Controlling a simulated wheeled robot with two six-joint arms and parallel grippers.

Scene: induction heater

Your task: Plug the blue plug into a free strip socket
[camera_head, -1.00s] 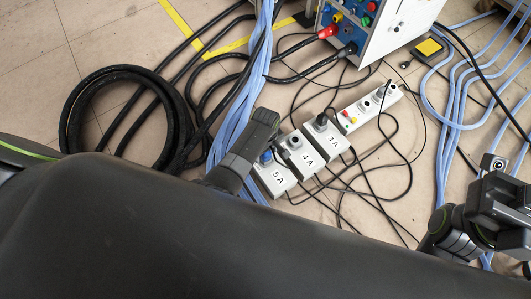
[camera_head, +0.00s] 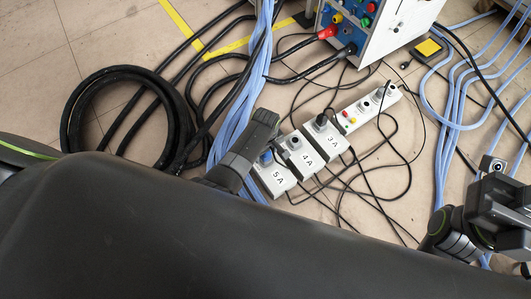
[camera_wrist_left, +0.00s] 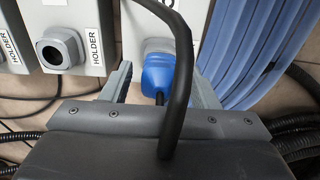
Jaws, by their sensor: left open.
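The blue plug (camera_head: 265,157) sits upright in the grey box labelled 5A (camera_head: 278,181) in the head view. It also shows in the left wrist view (camera_wrist_left: 168,76), with a thick dark cable crossing in front. My left gripper (camera_head: 254,148) is at the plug. In the left wrist view its fingers (camera_wrist_left: 160,88) are apart, one on each side of the plug, with visible gaps. The white strip (camera_head: 354,119) lies beyond the boxes, with a dark plug (camera_head: 381,91) near its far end and coloured lights at its near end. My right gripper (camera_head: 508,205) is at the right edge; its jaws are unclear.
Boxes labelled 4A (camera_head: 305,160) and 3A (camera_head: 331,141) stand between the 5A box and the strip. Light blue cables (camera_head: 236,130) run beside my left gripper. Thin black cords cross the floor. The heater cabinet (camera_head: 385,30) stands at the back.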

